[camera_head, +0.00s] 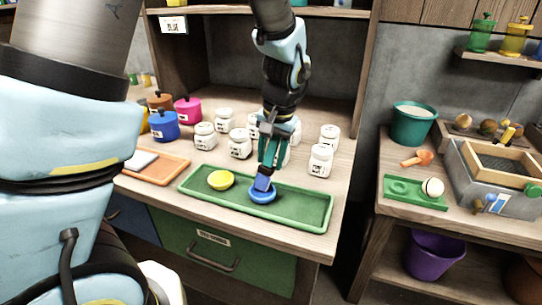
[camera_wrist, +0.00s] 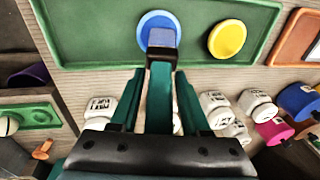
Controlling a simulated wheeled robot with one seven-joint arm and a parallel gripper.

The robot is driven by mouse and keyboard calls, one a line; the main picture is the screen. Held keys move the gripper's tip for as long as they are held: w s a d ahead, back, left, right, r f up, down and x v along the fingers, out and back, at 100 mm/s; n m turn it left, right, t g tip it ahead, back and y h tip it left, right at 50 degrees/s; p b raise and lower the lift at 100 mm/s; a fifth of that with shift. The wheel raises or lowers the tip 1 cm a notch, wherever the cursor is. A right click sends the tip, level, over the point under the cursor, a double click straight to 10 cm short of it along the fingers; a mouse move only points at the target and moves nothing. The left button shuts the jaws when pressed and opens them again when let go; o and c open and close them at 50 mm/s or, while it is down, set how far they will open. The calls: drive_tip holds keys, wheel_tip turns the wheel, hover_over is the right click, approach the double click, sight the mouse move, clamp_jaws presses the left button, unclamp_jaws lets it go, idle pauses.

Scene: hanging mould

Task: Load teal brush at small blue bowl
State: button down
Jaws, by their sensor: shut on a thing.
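The small blue bowl (camera_head: 264,197) stands on a green tray (camera_head: 305,211); it also shows in the wrist view (camera_wrist: 152,20). My gripper (camera_head: 268,150) is above the bowl, pointing down, and is shut on the teal brush (camera_wrist: 160,95). In the wrist view the brush runs out between my fingers (camera_wrist: 158,108), with a dark band and a blue end. The blue brush end is at the bowl and covers part of it. I cannot tell how deep the tip sits in the bowl.
A yellow bowl (camera_head: 220,180) sits beside the blue one on the tray. Several white labelled jars (camera_head: 320,160) stand close behind. An orange tray (camera_head: 162,168) and lidded pots, blue (camera_head: 163,125) and pink (camera_head: 188,109), are to the left. The tray's right part is clear.

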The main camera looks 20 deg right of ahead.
drive_tip(key=shift+r+p, duration=2.75)
drive_tip(key=shift+r, duration=0.75)
drive_tip(key=shift+f, duration=0.1)
